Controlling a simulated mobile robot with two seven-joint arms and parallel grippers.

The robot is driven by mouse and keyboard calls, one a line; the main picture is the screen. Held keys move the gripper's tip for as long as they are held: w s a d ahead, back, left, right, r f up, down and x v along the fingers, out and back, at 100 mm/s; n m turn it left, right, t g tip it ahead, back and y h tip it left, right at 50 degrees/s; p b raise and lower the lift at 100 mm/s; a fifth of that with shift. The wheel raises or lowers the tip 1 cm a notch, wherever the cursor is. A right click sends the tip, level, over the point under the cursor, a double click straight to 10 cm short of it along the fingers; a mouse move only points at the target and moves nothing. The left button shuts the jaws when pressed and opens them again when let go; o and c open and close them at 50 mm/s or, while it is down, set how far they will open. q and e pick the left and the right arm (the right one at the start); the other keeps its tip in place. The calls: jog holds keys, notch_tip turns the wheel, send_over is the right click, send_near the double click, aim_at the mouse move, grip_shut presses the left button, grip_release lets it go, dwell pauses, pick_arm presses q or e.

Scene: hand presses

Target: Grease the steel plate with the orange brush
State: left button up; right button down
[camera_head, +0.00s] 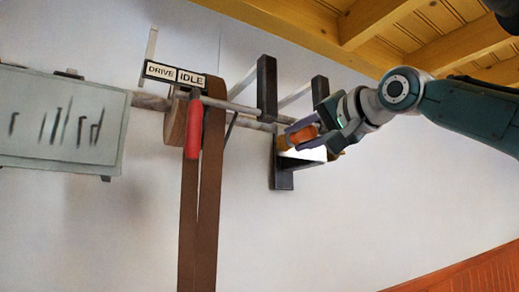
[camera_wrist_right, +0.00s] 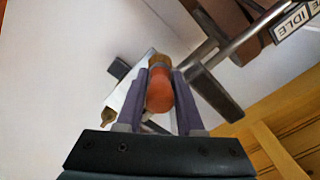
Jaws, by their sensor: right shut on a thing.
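My right gripper (camera_head: 303,134) reaches in from the right, high at the wall, and is shut on the orange brush (camera_head: 302,136). In the right wrist view the brush (camera_wrist_right: 160,90) sits between the two purple fingers, its rounded orange handle towards the camera and a brown part at its far end. The bright steel plate (camera_head: 312,155) is just below and behind the gripper in the head view. It shows as a pale sheet (camera_wrist_right: 126,100) left of the brush in the wrist view. I cannot tell whether the brush touches the plate. My left gripper is out of view.
Dark wall brackets (camera_head: 267,85) carry a horizontal shaft left of the gripper. A brown belt (camera_head: 208,215) hangs from a pulley beside a red-handled lever (camera_head: 193,128) and a DRIVE/IDLE sign (camera_head: 175,75). A tool board (camera_head: 62,122) hangs at the left. Wooden beams run above.

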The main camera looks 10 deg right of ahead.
jog(key=shift+w+d+r+p, duration=0.15)
jog(key=shift+d+p, duration=0.2)
jog(key=shift+d, duration=0.1)
jog(key=shift+w+d+r+p, duration=0.1)
jog(key=shift+d+p, duration=0.25)
jog(key=shift+d, duration=0.05)
jog(key=shift+d+f, duration=0.1)
jog(key=shift+d, duration=0.2)
jog(key=shift+w+d+p, duration=0.25)
jog(key=shift+d+p, duration=0.2)
jog(key=shift+p, duration=0.1)
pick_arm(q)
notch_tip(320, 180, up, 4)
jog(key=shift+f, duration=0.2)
pick_arm(e)
jog(key=w+d, duration=0.2)
jog(key=d, duration=0.3)
jog(key=shift+d, duration=0.35)
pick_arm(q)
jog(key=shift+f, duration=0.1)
pick_arm(e)
jog(key=shift+a+f, duration=0.1)
